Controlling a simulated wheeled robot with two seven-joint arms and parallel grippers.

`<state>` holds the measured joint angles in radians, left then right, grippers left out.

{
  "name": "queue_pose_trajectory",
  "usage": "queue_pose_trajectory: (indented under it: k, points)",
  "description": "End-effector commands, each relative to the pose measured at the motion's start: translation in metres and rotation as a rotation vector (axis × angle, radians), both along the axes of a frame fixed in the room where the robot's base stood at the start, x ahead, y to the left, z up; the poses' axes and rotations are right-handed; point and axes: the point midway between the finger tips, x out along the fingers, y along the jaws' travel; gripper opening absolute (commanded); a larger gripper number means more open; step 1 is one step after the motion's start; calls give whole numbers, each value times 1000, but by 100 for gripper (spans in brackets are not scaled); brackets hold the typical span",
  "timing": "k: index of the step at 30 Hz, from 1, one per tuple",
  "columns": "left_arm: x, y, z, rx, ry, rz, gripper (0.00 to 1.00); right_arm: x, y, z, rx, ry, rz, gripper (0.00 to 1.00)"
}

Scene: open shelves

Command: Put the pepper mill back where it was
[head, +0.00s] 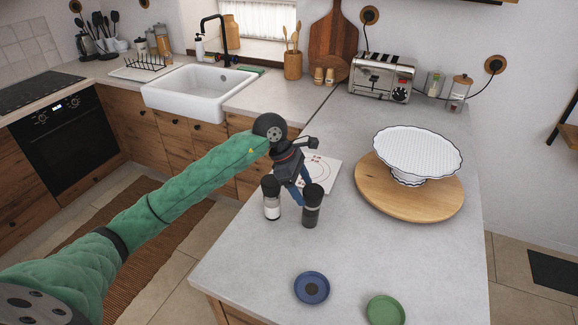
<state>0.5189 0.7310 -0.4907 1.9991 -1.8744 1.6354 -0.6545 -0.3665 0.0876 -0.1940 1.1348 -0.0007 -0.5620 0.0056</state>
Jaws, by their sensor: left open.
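Two mills stand upright on the grey counter (400,255). The darker one, probably the pepper mill (311,212), has a black top and dark contents. The other mill (271,207), to its left, has a black top and pale contents. My left gripper (301,188) points down right by the mills, with its blue fingers open and close to the dark mill's top. I cannot tell whether a finger touches it. Behind the gripper lies a white square board (324,172) with a ring mark, partly hidden. My right gripper is out of view.
A blue saucer (325,287) and a green saucer (386,311) lie near the counter's front. A white scalloped stand (418,150) sits on a round wooden board (448,207) at right. A toaster (382,78) stands at the back. The counter between mills and saucers is clear.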

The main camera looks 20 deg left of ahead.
Motion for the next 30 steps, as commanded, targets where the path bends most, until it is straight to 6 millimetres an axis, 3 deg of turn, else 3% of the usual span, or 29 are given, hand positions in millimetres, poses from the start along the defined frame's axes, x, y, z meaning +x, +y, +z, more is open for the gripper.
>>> queue_pose_trajectory:
  k: [16, 30]
  points:
    - [-4, 34, 66, 0, -2, 0, 71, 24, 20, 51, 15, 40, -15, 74]
    - [-5, 38, 76, 0, 1, 0, 71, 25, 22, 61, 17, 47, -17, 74]
